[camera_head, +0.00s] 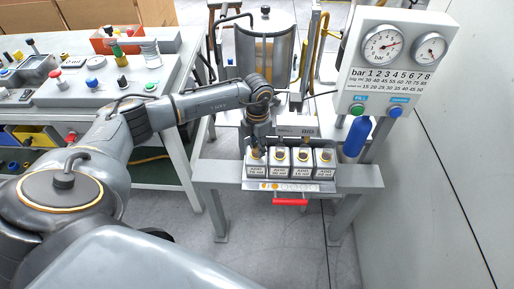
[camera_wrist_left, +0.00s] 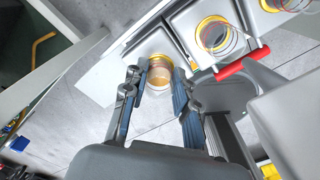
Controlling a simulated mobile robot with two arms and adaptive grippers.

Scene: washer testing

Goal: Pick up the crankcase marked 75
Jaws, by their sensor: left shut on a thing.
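Several grey, box-shaped crankcases with yellow-ringed necks stand in a row on the metal test stand. Their labels are too small to read surely, so I cannot tell which is marked 75. My left gripper (camera_head: 256,148) reaches down onto the leftmost crankcase (camera_head: 256,169). In the left wrist view, the two fingers (camera_wrist_left: 157,82) sit either side of this crankcase's round amber neck (camera_wrist_left: 160,72), shut on it. The crankcase still appears level with its neighbours, such as the second crankcase (camera_head: 279,170). My right gripper is not in view.
The metal stand (camera_head: 215,173) has a red handle (camera_head: 290,202) at its front. A gauge panel (camera_head: 385,70) and a blue cylinder (camera_head: 356,137) stand at the right. A tank (camera_head: 266,55) is behind. A cluttered workbench (camera_head: 90,70) is at the left.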

